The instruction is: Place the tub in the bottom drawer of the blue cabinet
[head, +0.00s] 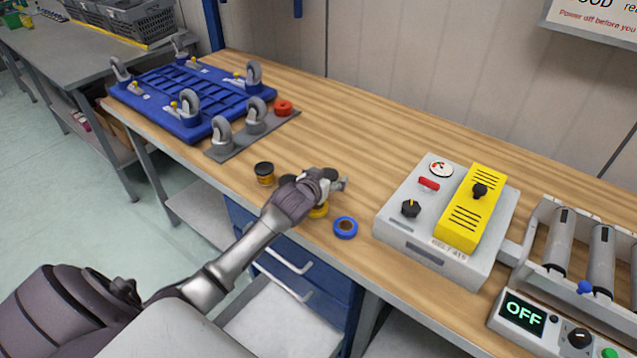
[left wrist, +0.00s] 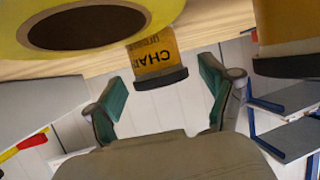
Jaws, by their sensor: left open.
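My left gripper (head: 338,184) is open above the wooden bench, among small round items. In the left wrist view a tub (left wrist: 155,55) with an orange-yellow label and dark lid appears upside down between the two open fingers; whether they touch it I cannot tell. In the head view a dark lid (head: 330,174) shows just behind the gripper. Another yellow tub (head: 264,174) with a black lid stands to the gripper's left. The blue cabinet (head: 335,288) is under the bench. A low drawer (head: 275,325) is pulled out, its pale inside showing. My right gripper is not in view.
A yellow tape roll (head: 318,212) and a blue one (head: 345,228) lie close to the gripper. The bench behind the gripper is clear.

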